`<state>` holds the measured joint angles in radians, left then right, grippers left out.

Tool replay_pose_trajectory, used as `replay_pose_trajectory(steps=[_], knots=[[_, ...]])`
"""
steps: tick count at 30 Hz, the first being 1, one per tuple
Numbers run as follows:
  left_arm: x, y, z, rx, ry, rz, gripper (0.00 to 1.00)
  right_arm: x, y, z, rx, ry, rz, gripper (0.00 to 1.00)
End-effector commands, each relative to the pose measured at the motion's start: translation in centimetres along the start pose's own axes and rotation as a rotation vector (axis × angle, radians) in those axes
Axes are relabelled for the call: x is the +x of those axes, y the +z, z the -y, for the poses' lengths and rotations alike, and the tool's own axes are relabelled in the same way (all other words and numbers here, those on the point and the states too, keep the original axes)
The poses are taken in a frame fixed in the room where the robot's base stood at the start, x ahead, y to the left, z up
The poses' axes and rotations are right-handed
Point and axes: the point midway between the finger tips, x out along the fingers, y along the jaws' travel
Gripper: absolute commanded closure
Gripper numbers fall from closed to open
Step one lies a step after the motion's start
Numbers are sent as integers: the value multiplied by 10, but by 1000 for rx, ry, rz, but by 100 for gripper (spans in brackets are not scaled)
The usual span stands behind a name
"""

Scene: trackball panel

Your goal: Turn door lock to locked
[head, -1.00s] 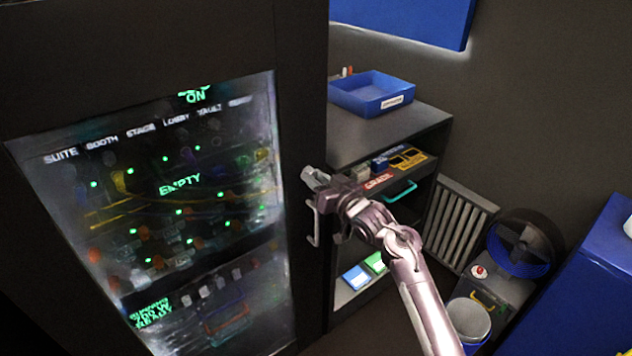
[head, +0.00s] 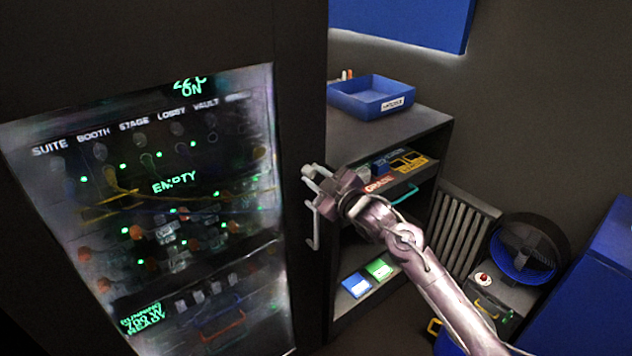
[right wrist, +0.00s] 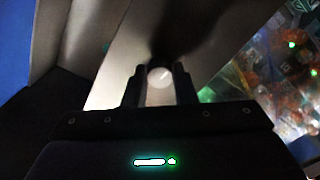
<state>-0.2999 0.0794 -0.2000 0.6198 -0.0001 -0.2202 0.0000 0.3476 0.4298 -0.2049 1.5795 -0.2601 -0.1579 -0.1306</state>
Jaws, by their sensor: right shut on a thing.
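The door (head: 300,120) is a dark cabinet door with a large glass window, and it looks closed. The door lock (right wrist: 159,76) is a round, pale knob with a slanted mark on its face. In the right wrist view it sits between my right gripper's two dark fingers, which are shut on it. In the head view my right gripper (head: 318,180) is at the door's right edge, just above and beside the light handle (head: 313,232), and it hides the lock. My left gripper is not in view.
Behind the door stands a shelf unit (head: 425,125) with a blue tray (head: 372,97) on top and boxes inside. A radiator (head: 460,225), a round fan (head: 528,250) and a blue cabinet (head: 590,290) are to the right. My right arm crosses in front of the shelves.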

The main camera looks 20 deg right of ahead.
Motion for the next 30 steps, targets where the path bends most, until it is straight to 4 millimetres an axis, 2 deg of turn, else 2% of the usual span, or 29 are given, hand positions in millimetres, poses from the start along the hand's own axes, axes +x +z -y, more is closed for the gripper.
replay_pose_trajectory(steps=[9,25,26,30], knots=[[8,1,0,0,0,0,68,0,0,0,-120,-1,0,98],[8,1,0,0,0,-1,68,0,0,0,-143,-1,0,98],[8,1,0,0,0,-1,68,0,0,0,-143,-1,0,74],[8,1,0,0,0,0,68,0,0,0,-142,-1,0,56]])
